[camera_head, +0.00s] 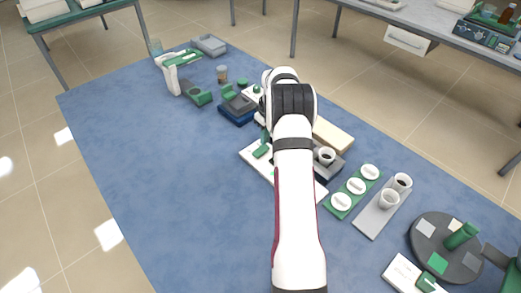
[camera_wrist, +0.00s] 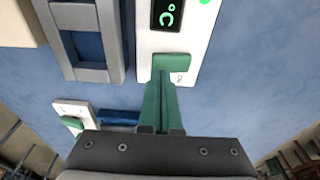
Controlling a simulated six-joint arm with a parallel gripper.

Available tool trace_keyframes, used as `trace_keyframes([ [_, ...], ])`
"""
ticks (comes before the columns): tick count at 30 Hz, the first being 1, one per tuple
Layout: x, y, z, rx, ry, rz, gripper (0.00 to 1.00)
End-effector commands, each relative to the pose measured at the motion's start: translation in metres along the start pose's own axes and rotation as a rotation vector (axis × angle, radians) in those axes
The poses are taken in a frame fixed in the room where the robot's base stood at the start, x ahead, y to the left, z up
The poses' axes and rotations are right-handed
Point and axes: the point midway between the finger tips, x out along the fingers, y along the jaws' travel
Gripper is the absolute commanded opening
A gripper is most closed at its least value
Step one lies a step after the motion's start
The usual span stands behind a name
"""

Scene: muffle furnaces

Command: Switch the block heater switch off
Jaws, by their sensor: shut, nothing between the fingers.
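A white panel (camera_wrist: 196,45) with a dark display showing a green "°C" fills the top middle of the wrist view. A green switch (camera_wrist: 171,61) sits on its near end; I take this as the block heater switch. A small mark is beside it. My gripper (camera_wrist: 158,78) has its green fingers shut together, with nothing between them. The tips are at the switch's near edge in the picture; I cannot tell whether they touch it, nor which way the switch is set. In the head view my arm covers much of this area, so contact there is hidden.
Left of the panel is a grey frame with a blue recess (camera_wrist: 88,48). A second small white plate with a green rocker (camera_wrist: 72,123) lies lower left. In the head view, a green tray with white dishes (camera_head: 339,202) and a round dark turntable (camera_head: 421,232) stand right. The left blue surface is clear.

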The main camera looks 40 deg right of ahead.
Motion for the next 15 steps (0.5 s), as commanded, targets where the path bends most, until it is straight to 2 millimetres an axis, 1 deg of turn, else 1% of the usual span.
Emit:
trace_keyframes([
  [15, 0.0078, 0.0001, 0.0010, 0.000, 0.000, 0.000, 0.00],
])
